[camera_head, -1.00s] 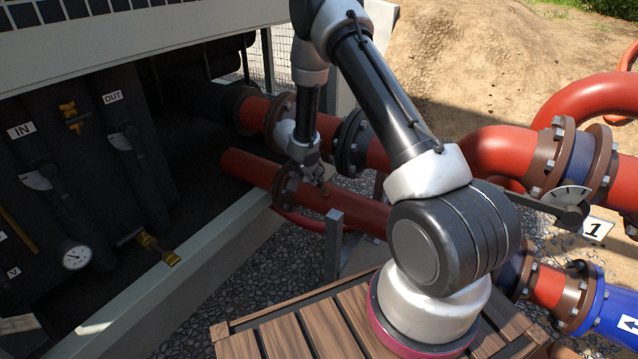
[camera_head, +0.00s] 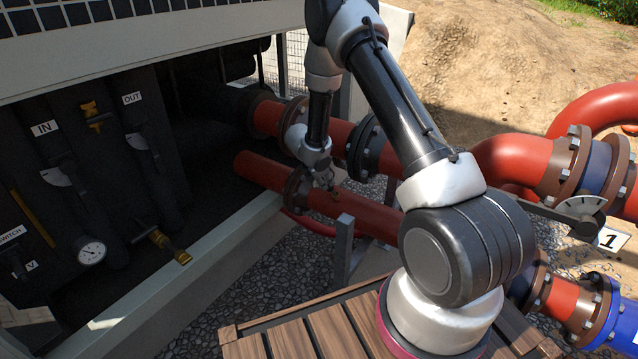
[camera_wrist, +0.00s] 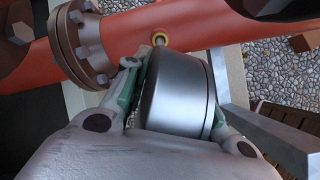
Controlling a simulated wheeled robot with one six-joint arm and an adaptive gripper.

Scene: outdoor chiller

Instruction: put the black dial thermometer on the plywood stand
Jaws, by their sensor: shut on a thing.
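My gripper (camera_wrist: 174,72) is shut on a round, dark grey metal-cased thing, which looks like the dial thermometer (camera_wrist: 176,98); its dial face is turned away from the wrist view. Its far edge is close to a small brass fitting (camera_wrist: 160,38) on the red pipe (camera_wrist: 190,25); I cannot tell whether they touch. In the head view my gripper (camera_head: 325,178) is small, just above the lower red pipe (camera_head: 370,214), beside its brown flange. The thermometer is too small to make out there. I cannot identify the plywood stand in either view.
A grey metal post (camera_head: 343,250) stands close to the gripper's right. The black chiller panel at left carries yellow valve handles (camera_head: 168,245) and a white-faced gauge (camera_head: 92,252). A larger red pipe (camera_head: 340,133) runs behind. Gravel (camera_head: 270,295) lies below.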

